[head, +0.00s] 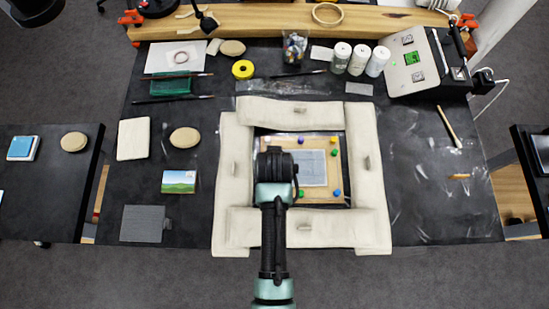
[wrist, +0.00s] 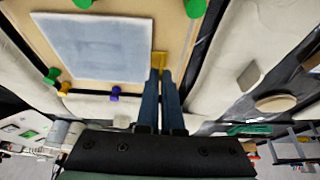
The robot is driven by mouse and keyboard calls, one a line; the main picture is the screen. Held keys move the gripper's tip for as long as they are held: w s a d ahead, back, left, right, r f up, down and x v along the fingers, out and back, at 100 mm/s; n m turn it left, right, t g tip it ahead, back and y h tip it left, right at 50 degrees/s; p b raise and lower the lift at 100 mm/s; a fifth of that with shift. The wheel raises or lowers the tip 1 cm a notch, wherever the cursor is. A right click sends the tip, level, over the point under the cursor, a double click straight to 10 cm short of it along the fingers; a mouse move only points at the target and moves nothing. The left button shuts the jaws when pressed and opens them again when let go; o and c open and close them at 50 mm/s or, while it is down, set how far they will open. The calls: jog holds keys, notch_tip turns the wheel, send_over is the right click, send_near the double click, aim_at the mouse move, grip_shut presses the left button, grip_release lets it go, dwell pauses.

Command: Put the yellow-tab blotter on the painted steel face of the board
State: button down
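The yellow-tab blotter is a pale blue-grey, rough-textured sheet (wrist: 95,45). It also shows in the head view (head: 313,168), over the tan face of the pinned board (head: 325,199). Its yellow tab (wrist: 159,60) is between my fingertips in the wrist view. My gripper (wrist: 160,76) has its two dark blue fingers nearly together, apparently shut on that tab. In the head view my wrist hides the board's left part and the fingers. I cannot tell whether the sheet touches the face, or pick out a painted steel face.
Beige padded bags (head: 369,172) frame the board on all sides. Several coloured pins, one purple (wrist: 115,93), stand around the sheet. Another grey sheet (head: 142,223) and a landscape card (head: 179,182) lie left. White bottles (head: 341,57) and a control box (head: 412,62) stand behind.

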jog(key=c, duration=1)
grip_release()
jog(key=shift+r, duration=0.1)
jog(key=v, duration=1.3)
